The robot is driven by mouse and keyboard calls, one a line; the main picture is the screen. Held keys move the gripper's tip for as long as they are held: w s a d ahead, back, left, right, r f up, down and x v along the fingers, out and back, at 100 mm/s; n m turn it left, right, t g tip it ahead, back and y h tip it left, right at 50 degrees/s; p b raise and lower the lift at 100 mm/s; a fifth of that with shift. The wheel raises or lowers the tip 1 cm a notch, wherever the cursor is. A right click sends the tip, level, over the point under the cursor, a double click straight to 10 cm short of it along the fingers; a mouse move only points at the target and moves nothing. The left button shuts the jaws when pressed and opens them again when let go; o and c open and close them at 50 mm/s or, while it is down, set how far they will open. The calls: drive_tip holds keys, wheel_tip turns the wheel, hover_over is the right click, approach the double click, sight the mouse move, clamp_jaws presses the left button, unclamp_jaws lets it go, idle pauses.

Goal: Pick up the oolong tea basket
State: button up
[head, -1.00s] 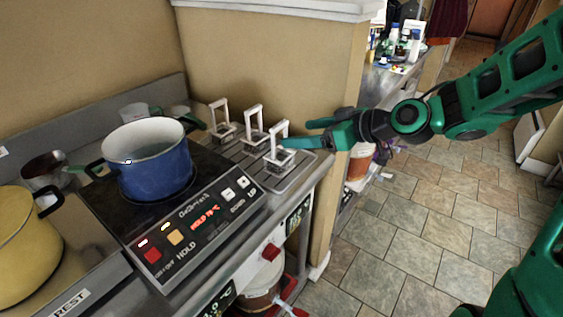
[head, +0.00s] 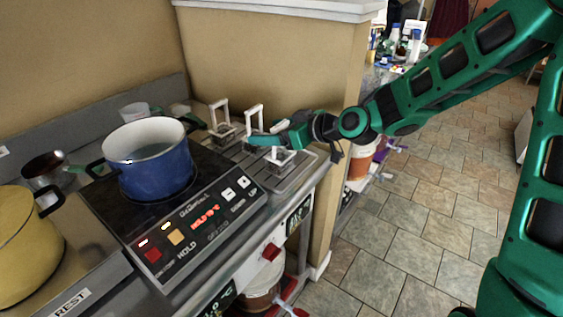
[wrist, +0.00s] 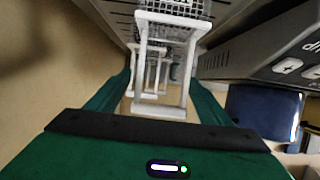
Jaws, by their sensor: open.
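Three small tea baskets with tall white frame handles stand in a row on a grey ribbed tray (head: 297,176): a left one (head: 221,128), a middle one (head: 253,112) and a right one (head: 281,158). I cannot read which is oolong. My gripper (head: 266,138) is open at handle height over the right basket, hiding its upper part and some of the middle one. In the wrist view, the open green fingers (wrist: 160,84) stand on either side of the nearest white handle (wrist: 158,110), with its mesh basket (wrist: 175,8) beyond. I cannot tell whether they touch it.
A blue pot (head: 152,170) sits on a black hot plate (head: 205,208) left of the tray. A yellow pot (head: 22,245) stands at far left. A tan wall (head: 280,60) rises behind the tray. A white and red bucket (head: 260,285) is below the counter.

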drive_tip(key=shift+w+a+f, duration=0.1)
drive_tip(key=shift+w+a, duration=0.05)
drive_tip(key=shift+a, duration=0.05)
drive_tip(key=c, duration=1.6)
drive_tip(key=shift+o, duration=0.2)
